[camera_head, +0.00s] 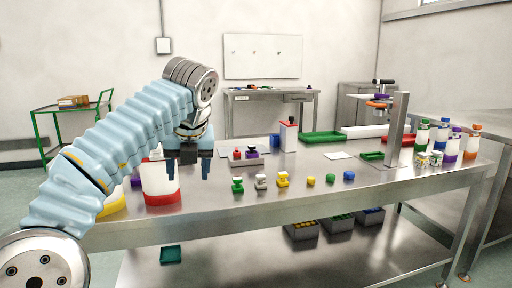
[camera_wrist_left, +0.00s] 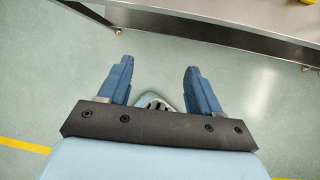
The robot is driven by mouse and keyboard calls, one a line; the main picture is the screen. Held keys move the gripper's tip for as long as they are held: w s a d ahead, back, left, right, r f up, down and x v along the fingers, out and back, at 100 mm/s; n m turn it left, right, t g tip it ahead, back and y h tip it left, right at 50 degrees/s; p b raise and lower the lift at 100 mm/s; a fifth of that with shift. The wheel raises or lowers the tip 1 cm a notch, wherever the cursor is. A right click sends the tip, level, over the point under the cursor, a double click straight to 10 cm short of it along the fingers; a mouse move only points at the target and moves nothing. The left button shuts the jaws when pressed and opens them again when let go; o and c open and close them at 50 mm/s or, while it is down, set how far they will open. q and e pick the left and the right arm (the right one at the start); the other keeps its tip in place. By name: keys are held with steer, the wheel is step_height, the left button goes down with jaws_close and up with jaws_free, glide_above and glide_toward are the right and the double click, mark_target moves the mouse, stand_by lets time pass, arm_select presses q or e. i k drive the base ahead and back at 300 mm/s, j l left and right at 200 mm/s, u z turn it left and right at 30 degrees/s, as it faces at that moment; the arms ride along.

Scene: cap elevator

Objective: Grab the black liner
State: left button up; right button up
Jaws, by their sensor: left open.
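My left gripper (camera_head: 191,172) is in front of the steel table (camera_head: 330,188), its fingers pointing down. It also shows in the left wrist view (camera_wrist_left: 158,78), open, with nothing between its blue fingers and the floor beyond. I cannot pick out a black liner in either view. My right gripper is not in view.
A white and red container (camera_head: 160,183) stands beside my left gripper. A metal stand (camera_head: 398,125) rises at the right, near several colored bottles (camera_head: 443,135). Green trays (camera_head: 323,137) lie behind. The table's front edge runs across the wrist view's top (camera_wrist_left: 200,28).

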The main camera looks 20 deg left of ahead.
mark_target(251, 147)
steer(key=i, duration=1.65)
